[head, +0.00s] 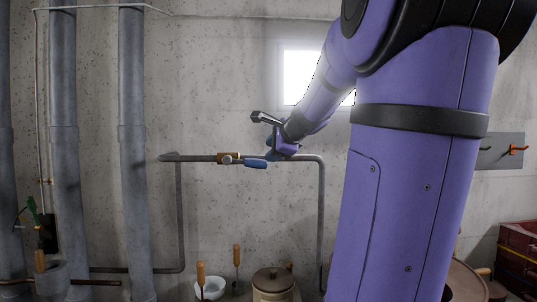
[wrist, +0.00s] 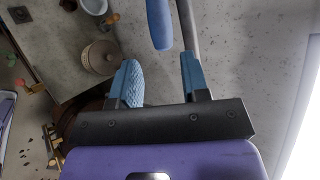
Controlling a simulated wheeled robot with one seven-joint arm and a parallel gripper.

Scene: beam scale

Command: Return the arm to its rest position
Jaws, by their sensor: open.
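My purple arm (head: 415,190) is raised and bent, filling the right half of the head view. Its gripper (head: 272,146) is by the grey wall pipe (head: 195,158), close to a blue lever handle (head: 256,164) on a brass valve (head: 229,158). In the wrist view my gripper (wrist: 162,72) has its two blue fingers apart, with nothing between them. The blue handle (wrist: 160,24) shows just ahead of the fingertips, its end lying near the gap. The pipe (wrist: 186,22) runs beside it. I cannot tell the exact distance between fingers and handle.
Thick vertical pipes (head: 133,150) stand at the left. Below are a lidded pot (head: 273,281), a white bowl (head: 211,288) and wooden-handled tools (head: 237,256). A red chest (head: 517,252) is at the right. The wall left of the gripper, above the pipe, is clear.

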